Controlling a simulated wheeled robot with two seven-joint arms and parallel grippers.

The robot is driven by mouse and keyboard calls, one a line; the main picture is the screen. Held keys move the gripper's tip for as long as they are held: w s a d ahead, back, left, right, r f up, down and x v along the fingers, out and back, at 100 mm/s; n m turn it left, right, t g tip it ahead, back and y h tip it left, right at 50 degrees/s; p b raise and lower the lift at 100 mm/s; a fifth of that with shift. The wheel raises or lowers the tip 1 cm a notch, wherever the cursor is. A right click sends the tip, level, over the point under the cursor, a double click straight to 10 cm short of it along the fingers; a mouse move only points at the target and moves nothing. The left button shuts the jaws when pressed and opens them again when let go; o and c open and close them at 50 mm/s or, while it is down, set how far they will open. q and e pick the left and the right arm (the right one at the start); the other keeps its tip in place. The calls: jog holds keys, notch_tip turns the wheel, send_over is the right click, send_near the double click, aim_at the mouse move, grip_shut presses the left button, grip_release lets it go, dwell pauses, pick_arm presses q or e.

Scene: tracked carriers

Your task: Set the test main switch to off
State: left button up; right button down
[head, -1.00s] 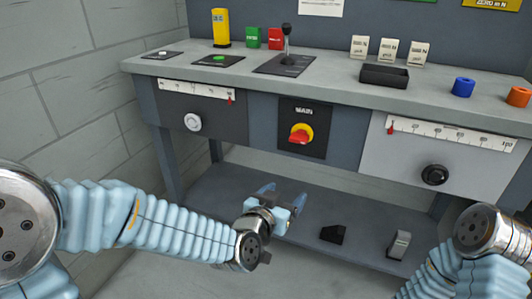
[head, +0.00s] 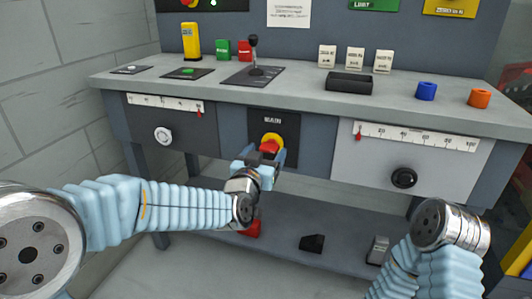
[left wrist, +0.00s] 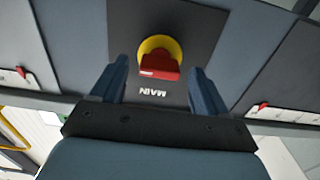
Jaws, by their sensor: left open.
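The main switch (head: 271,143) is a red rotary handle on a yellow disc, set in a black panel marked MAIN on the bench front. In the left wrist view the red handle (left wrist: 160,66) lies between and beyond my fingertips, seen upside down. My left gripper (head: 262,164) is open just in front of the switch and hides its lower part in the head view. The left wrist view shows its two fingers (left wrist: 157,88) apart, with nothing between them in grip. My right arm shows at the lower right, but its gripper is out of view.
A white knob (head: 163,136) with a scale is left of the switch, and a black knob (head: 403,178) with a scale is right. A lever (head: 254,55) and black tray (head: 349,83) stand on the bench top. A lower shelf (head: 340,225) holds small blocks.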

pick_arm(q)
jog(key=shift+w+d, duration=0.1)
jog(key=shift+w, duration=0.25)
jog(key=c, duration=1.1)
jog(key=shift+o, duration=0.2)
jog(key=n+b, duration=1.1)
jog(key=n, duration=0.4)
jog(key=shift+f+b, duration=0.1)
jog(key=shift+b, duration=0.25)
jog(key=shift+n, duration=1.4)
